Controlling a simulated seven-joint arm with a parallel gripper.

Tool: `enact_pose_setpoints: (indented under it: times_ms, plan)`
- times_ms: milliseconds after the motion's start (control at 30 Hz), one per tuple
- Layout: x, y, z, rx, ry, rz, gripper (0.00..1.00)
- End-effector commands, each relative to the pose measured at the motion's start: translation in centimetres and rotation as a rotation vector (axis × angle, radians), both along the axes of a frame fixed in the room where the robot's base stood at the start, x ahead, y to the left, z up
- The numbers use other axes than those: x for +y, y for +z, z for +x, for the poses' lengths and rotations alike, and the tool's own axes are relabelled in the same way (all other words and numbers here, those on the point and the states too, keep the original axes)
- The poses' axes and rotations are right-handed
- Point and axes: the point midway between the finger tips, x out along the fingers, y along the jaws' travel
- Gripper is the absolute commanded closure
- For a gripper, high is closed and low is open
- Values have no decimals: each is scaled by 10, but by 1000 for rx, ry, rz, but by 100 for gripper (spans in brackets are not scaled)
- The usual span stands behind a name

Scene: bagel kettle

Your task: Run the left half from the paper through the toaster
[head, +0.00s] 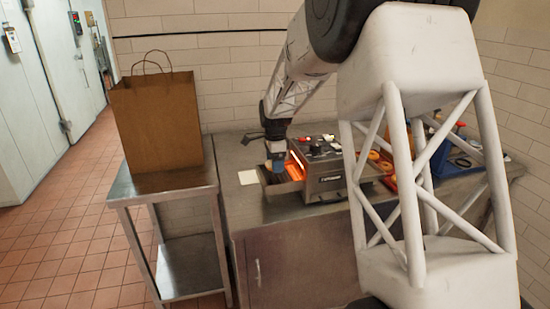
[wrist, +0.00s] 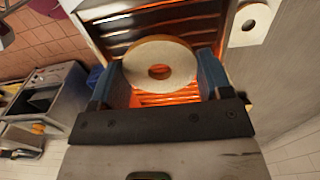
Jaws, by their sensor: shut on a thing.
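My gripper (wrist: 162,76) has its two blue fingers around a pale, cut bagel half (wrist: 160,44) with a hole in its middle. In the head view my gripper (head: 276,164) is low at the left, open side of the toaster (head: 325,172). The bagel half is over the toaster's glowing orange mouth, which shows in the wrist view (wrist: 165,99); whether it touches the rack is unclear. The white paper (head: 248,177) lies on the counter left of the toaster. At the wrist view's upper right, another pale ring-shaped half (wrist: 238,36) shows.
A brown paper bag (head: 155,122) stands on a steel side table (head: 150,187) at the left. Right of the toaster, partly behind my arm, are orange rings and a blue container (head: 463,158). The counter in front of the paper is clear.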

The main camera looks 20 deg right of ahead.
Motion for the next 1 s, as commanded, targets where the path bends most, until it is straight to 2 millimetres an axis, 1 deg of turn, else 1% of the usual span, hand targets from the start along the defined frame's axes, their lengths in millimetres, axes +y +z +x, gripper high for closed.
enact_pose_setpoints:
  times_ms: [200, 400, 800, 833, 900, 1000]
  plan:
    - [0, -15, 0, 1, 0, 0, 50]
    - [0, -24, 0, 0, 0, 0, 50]
    - [0, -26, 0, 0, 0, 0, 50]
    - [0, -26, 0, 0, 0, 0, 24]
    - [0, -26, 0, 0, 0, 0, 13]
    - [0, -26, 0, 0, 0, 0, 0]
